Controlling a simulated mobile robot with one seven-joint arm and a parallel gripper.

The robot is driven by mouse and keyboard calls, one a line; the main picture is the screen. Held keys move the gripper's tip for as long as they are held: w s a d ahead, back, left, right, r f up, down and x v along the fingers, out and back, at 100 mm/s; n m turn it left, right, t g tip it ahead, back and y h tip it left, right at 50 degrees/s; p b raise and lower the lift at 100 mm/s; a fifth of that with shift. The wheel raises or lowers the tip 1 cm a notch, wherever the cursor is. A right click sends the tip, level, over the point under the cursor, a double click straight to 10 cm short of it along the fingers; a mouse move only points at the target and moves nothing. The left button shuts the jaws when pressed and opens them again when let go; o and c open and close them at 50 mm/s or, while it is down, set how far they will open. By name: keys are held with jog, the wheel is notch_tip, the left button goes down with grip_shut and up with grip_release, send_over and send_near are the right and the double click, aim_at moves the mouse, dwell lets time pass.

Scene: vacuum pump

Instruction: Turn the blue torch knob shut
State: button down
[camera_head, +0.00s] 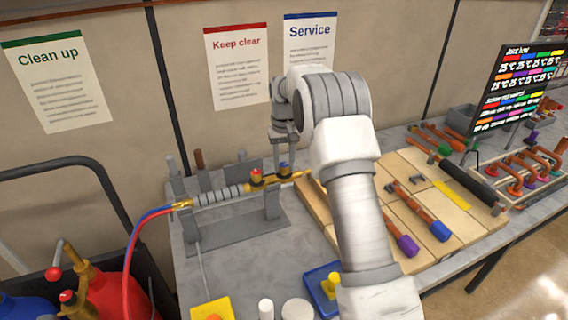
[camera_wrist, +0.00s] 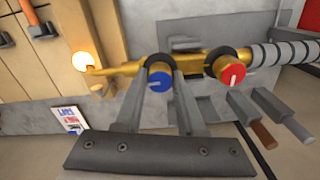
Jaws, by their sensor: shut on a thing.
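The brass torch lies level in a grey stand (camera_head: 272,204), with a grey ribbed handle (camera_head: 218,195). Its blue knob (camera_wrist: 159,81) has a white mark and sits between the fingers of my gripper (camera_wrist: 160,82) in the wrist view. The fingers are shut on it. A bright yellow-white glow (camera_wrist: 82,61) shows at the torch tip.
Red and blue hoses (camera_head: 140,235) run from the torch to the cylinders (camera_head: 100,290) at lower left. A wooden board (camera_head: 415,215) with copper pipes is to the right. A yellow pad (camera_head: 212,309) lies in front.

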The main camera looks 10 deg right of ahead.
aim_at(284, 165)
jog(key=shift+m, duration=0.4)
jog(key=c, duration=0.5)
grip_release()
notch_tip(284, 165, up, 18)
jog(key=shift+f, duration=0.25)
